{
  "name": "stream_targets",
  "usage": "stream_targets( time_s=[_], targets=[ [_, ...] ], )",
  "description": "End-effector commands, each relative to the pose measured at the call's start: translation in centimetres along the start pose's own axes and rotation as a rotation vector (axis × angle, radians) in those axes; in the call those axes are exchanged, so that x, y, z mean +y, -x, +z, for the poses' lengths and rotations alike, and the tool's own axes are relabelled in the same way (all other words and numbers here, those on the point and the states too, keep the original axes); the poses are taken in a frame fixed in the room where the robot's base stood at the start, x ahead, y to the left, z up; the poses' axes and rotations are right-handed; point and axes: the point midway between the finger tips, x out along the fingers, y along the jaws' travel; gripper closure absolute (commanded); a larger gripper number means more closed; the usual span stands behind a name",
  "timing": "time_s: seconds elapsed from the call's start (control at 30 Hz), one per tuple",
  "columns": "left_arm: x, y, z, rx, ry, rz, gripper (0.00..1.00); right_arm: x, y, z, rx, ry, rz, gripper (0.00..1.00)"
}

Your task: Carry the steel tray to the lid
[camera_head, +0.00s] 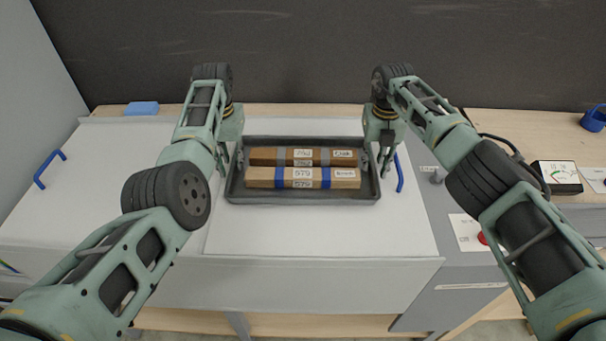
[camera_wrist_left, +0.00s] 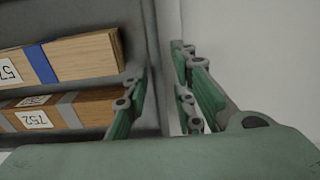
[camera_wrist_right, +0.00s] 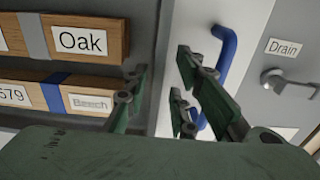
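The steel tray (camera_head: 300,197) is dark grey and shallow. It appears to rest level on a white top, near its back edge, and holds two wrapped bundles of wood. My left gripper (camera_head: 230,160) is at the tray's left end and my right gripper (camera_head: 380,160) at its right end. In the left wrist view, the fingers (camera_wrist_left: 160,85) stand either side of the tray wall (camera_wrist_left: 148,35), with a pale gap outside it. The right wrist view shows the same around the right wall (camera_wrist_right: 160,45). Both grippers look open. Which panel is the lid is unclear.
The white top (camera_head: 320,235) is clear in front of the tray, and its left panel (camera_head: 110,190) is bare. Blue handles stand at the left (camera_head: 48,168) and right (camera_head: 399,172). A blue block (camera_head: 141,108) lies behind. A "Drain" label (camera_wrist_right: 287,47) and a tap are at the right.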

Motion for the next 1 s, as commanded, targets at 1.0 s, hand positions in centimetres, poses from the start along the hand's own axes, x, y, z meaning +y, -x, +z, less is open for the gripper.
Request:
stream_targets(
  time_s=[1.0],
  targets=[
    [0.1, 11.3, -0.1, 0.001, -0.001, 0.002, 0.72, 0.2, 0.0, 0.0, -0.001, 0.002, 0.004, 0.72]
  ],
)
